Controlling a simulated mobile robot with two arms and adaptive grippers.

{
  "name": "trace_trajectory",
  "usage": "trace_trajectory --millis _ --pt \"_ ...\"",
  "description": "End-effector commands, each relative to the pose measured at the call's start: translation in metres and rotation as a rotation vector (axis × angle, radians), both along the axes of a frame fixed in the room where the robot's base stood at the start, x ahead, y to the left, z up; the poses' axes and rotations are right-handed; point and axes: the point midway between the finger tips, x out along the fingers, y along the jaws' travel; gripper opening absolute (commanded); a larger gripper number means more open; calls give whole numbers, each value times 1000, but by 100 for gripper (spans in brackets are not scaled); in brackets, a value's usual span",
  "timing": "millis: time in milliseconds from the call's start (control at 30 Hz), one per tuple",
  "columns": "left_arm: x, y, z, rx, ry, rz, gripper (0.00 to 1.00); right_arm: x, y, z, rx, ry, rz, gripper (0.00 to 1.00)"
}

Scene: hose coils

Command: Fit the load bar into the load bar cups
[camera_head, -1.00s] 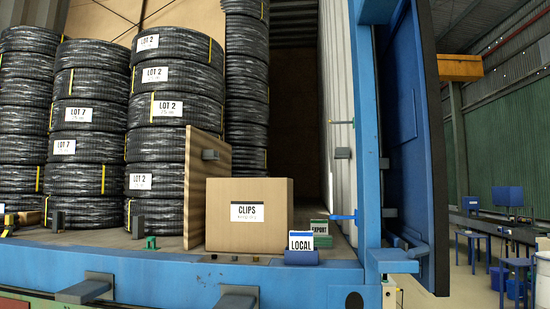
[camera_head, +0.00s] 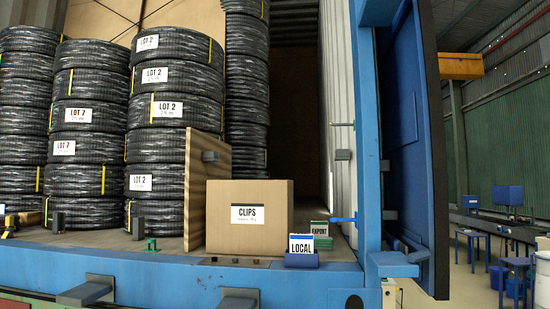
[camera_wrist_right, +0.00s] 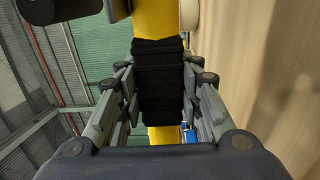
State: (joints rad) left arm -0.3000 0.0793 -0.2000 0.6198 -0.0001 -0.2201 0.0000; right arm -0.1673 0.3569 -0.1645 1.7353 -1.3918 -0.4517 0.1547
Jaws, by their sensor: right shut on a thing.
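My right gripper (camera_wrist_right: 160,80) shows only in the right wrist view. Its fingers are shut on the black ribbed sleeve of a yellow bar, which looks like the load bar (camera_wrist_right: 156,20). The bar's ends are out of view, and the bar does not show in the head view. In the head view, one dark grey cup (camera_head: 210,156) sits on the wooden panel. Another dark grey cup (camera_head: 342,154) sits on the container's right wall at about the same height. These look like the load bar cups, and both look empty. My left gripper is not in view.
Stacks of black hose coils (camera_head: 170,110) fill the container's left. A CLIPS carton (camera_head: 270,190) stands beside the wooden panel (camera_head: 205,205). LOCAL (camera_head: 301,258) and EXPORT (camera_head: 320,240) card boxes stand near the blue sill (camera_head: 180,280). An open blue door (camera_head: 403,120) is at right.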

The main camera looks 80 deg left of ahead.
Motion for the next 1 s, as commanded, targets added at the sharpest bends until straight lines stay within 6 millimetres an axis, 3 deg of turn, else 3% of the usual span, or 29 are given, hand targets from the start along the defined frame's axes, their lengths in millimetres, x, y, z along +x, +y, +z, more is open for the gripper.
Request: trace_trajectory --millis 33,133,667,1000 --pt "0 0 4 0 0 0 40 1 -1 9 -8 -8 -1 0" --pt "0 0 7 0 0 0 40 1 -1 13 -9 -8 -1 0" --pt "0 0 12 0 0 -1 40 1 0 19 -8 -8 0 0" --pt "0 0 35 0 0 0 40 1 0 46 -8 -8 0 0"
